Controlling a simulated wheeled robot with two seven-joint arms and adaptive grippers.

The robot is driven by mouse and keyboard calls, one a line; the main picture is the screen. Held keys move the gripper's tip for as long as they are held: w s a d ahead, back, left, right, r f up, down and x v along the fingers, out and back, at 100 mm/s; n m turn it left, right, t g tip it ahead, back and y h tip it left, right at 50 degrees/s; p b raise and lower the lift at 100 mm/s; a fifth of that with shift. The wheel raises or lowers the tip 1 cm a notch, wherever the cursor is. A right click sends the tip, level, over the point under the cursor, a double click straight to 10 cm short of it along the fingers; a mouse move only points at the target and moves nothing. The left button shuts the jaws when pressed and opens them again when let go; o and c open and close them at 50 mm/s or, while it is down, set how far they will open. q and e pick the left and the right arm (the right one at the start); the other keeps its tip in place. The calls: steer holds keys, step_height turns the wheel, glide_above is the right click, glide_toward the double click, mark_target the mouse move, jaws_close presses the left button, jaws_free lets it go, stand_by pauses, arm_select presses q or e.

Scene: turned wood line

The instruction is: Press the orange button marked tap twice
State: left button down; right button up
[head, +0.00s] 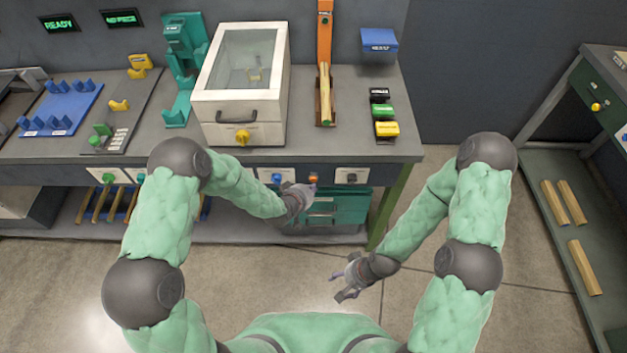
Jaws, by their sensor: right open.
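The orange button (314,178) sits on the front face of the workbench, between a blue button (276,178) and a dark knob (351,178) on pale plates. Its marking is too small to read. My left gripper (309,187) is at the bench front, just below and slightly left of the orange button in the picture. I cannot tell whether it touches the button, and its fingers are too small to judge. My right gripper (347,281) is open and empty, low over the floor in front of the bench.
A white box with a glass lid (246,75) stands on the bench above the buttons. An orange upright fixture (325,40) holds a wooden piece. A teal drawer unit (335,207) is under the bench. Open floor lies between the bench and the right-hand shelf (545,160).

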arm_select(q)
steer(key=shift+w+b, duration=0.5)
steer(key=shift+w, duration=0.3)
arm_select(e)
steer(key=shift+f, duration=0.5)
stand_by(0.7)
arm_select(q)
steer(key=shift+s, duration=0.8)
arm_select(e)
steer(key=shift+r, duration=0.1)
arm_select(q)
steer(key=s+p, duration=0.1)
steer(key=s, duration=0.4)
arm_select(e)
steer(key=shift+r, duration=0.35)
steer(key=shift+c, duration=0.3)
jaws_close()
stand_by(1.2)
